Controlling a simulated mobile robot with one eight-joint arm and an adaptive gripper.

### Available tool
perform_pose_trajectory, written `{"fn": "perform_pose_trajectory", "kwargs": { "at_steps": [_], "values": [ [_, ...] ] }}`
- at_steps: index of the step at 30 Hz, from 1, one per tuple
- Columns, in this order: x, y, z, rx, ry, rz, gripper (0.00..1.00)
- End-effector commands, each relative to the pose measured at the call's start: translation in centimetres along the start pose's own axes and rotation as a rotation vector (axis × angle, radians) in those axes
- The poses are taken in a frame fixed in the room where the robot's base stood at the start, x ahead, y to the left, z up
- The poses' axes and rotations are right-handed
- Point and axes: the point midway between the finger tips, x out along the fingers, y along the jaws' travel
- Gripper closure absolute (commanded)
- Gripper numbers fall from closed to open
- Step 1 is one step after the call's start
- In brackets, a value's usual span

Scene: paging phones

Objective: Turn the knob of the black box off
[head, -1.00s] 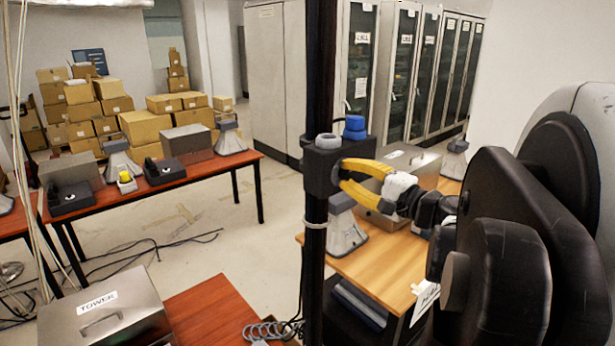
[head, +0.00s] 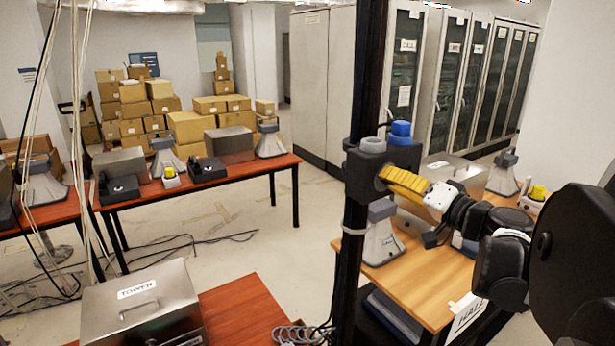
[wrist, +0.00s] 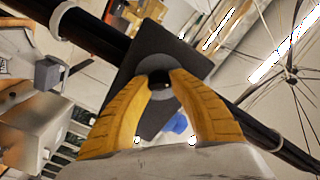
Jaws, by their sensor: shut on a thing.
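The black box (head: 366,176) is fixed to a dark upright pole in the head view. It carries a grey ring-shaped cap (head: 373,145) and a blue cap (head: 400,130) on top. My gripper (head: 386,177) reaches in from the right, its yellow fingers at the box's front face. In the wrist view, the box's dark face (wrist: 133,82) lies ahead of the fingers, and a round black knob (wrist: 161,80) sits between the fingertips. My gripper is shut on this knob. The fingers partly hide the knob, so its setting cannot be read.
The pole (head: 350,255) stands between a wooden table (head: 420,275) at right and a red table (head: 252,310) in front. A metal case (head: 140,305) stands at front left. Paging phones stand on the back table (head: 240,175). Cables hang at left.

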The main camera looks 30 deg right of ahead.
Motion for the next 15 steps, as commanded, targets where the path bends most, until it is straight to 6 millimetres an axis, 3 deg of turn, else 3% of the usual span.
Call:
{"fn": "perform_pose_trajectory", "kwargs": {
  "at_steps": [15],
  "values": [
    [0.02, -0.07, -0.09, -0.055, 0.002, -0.001, 1.0]
  ]
}}
